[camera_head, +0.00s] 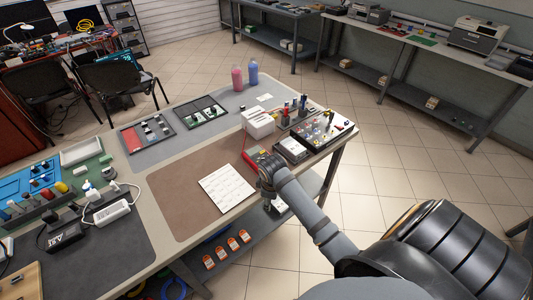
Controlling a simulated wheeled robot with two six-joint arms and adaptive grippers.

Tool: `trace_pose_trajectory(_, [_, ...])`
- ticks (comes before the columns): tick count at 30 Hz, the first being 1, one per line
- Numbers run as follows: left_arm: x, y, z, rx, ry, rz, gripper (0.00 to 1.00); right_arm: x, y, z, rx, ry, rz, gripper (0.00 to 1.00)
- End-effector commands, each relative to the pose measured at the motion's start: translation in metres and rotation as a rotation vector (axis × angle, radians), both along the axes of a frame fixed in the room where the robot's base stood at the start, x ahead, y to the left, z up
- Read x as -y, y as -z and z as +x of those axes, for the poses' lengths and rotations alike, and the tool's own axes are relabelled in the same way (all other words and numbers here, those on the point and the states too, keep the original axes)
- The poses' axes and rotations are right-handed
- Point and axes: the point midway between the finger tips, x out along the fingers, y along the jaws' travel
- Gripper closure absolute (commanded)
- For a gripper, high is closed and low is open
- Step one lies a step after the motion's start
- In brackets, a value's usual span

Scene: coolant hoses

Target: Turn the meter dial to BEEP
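A red box-like thing with a little yellow (251,156), perhaps the meter, lies near the table's front right edge. It is partly hidden behind my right wrist, and I cannot make out a dial or the word BEEP. My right arm comes in from the lower right. Its wrist is beside the red thing in the picture, and the end of my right gripper (274,204) seems to point down near the table edge. It is too small to tell whether its fingers are open or whether it touches anything. My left gripper is not in view.
A white printed sheet (228,186) lies on the brown mat (180,195), left of my wrist. A white box (258,122), a dark device (291,150) and a board of coloured parts (323,131) crowd the right end. Adapters and cables (108,212) lie at left.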

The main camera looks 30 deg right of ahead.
Motion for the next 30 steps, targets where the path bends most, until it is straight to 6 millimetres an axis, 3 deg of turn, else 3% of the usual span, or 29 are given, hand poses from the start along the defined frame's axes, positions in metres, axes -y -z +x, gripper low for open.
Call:
trace_pose_trajectory(1, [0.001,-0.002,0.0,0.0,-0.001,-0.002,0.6,0.005,-0.012,0.011,-0.01,-0.045,-0.013,0.44])
trace_pose_trajectory(11, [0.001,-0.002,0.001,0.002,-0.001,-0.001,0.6,0.039,-0.06,0.079,-0.103,-0.354,-0.048,0.44])
trace_pose_trajectory(18, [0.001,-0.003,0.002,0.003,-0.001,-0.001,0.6,0.073,-0.117,0.129,-0.166,-0.629,-0.022,0.44])
trace_pose_trajectory(23, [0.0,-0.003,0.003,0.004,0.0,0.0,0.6,0.083,-0.138,0.14,-0.176,-0.727,-0.002,0.44])
trace_pose_trajectory(30, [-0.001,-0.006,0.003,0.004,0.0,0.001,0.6,0.083,-0.128,0.141,-0.179,-0.736,0.0,0.44])
